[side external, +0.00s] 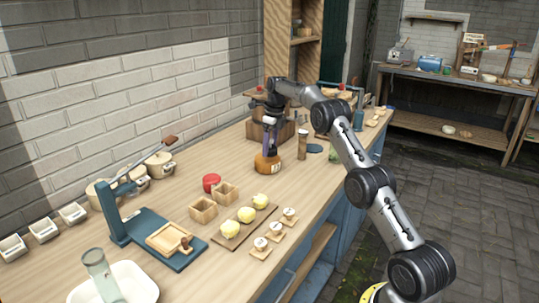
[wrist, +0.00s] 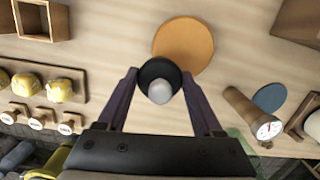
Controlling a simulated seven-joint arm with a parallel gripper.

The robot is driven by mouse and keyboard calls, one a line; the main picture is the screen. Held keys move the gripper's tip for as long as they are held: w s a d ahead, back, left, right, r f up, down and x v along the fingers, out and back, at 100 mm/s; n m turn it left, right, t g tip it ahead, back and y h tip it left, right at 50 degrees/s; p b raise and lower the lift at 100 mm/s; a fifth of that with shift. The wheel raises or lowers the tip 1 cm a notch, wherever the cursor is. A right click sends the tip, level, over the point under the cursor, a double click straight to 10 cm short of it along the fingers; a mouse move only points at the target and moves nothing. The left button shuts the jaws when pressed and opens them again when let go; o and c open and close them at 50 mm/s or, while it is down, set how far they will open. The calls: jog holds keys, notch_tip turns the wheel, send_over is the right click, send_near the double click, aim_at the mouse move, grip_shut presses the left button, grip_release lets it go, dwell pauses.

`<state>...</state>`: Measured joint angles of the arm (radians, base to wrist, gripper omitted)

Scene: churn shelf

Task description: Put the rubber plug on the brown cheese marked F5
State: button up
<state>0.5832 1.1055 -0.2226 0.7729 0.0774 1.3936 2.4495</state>
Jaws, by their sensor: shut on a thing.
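My gripper (wrist: 159,77) is shut on the rubber plug (wrist: 158,72), a dark round piece with a pale grey top. The brown cheese (wrist: 186,38) is an orange-brown round on the bench. In the wrist view the plug overlaps the cheese's near-left edge and hides part of it. In the side external view my gripper (side external: 269,138) points down just above the brown cheese (side external: 265,163). The cheese has a pale label whose marking is too small to read. I cannot tell whether the plug touches the cheese.
A brown cylinder with a gauge (wrist: 246,112) stands right of the cheese, beside a blue disc (wrist: 270,97). Wooden boxes (side external: 203,210), a red round (side external: 211,183) and a board with yellow lumps (side external: 231,239) stand nearer the camera. A blue press (side external: 150,235) is at the left.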

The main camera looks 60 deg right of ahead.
aim_at(271, 147)
jog(key=shift+w+d+f, duration=0.15)
jog(key=shift+w+f, duration=0.05)
jog(key=shift+f, duration=1.55)
jog(key=o, duration=1.4)
jog(key=shift+f, duration=0.15)
jog(key=shift+c, duration=0.2)
